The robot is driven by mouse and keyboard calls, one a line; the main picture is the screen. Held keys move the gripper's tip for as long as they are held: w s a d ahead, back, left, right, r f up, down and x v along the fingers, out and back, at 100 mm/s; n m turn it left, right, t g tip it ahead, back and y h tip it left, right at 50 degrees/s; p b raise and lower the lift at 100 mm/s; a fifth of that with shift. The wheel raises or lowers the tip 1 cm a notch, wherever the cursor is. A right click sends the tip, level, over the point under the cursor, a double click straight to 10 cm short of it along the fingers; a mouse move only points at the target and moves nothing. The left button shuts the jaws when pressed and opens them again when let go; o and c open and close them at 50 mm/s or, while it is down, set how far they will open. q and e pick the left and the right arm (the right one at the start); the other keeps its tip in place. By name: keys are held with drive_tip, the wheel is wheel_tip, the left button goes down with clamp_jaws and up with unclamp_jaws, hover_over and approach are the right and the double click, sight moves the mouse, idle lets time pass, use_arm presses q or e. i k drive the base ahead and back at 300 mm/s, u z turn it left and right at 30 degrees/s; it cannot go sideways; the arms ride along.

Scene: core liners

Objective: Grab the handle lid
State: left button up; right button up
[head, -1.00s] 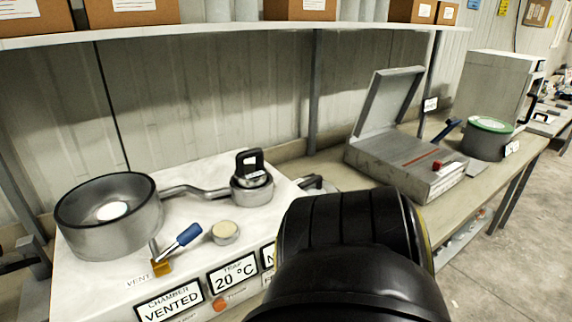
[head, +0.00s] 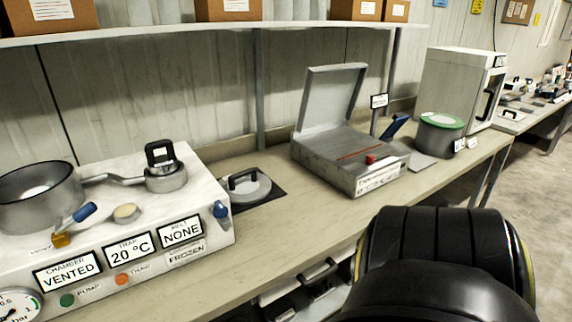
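A round grey lid with a dark arched handle (head: 247,186) lies flat on a black mat on the bench, just right of the white chamber unit. A second piece with a black upright handle (head: 161,155) sits on the small round trap (head: 166,178) on top of that unit. The open round chamber pot (head: 40,200) stands at the unit's left. A black link of my arm fills the lower right. Neither of my grippers is in view.
The white unit (head: 190,222) has signs reading vented, 20 °C and none. A box with a raised lid (head: 345,160), a green-rimmed pot (head: 440,135) and a white cabinet (head: 455,90) stand further right. The bench front (head: 290,235) is clear.

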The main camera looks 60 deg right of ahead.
sight(248, 186)
drive_tip(key=z, duration=0.8)
drive_tip(key=i, duration=0.45)
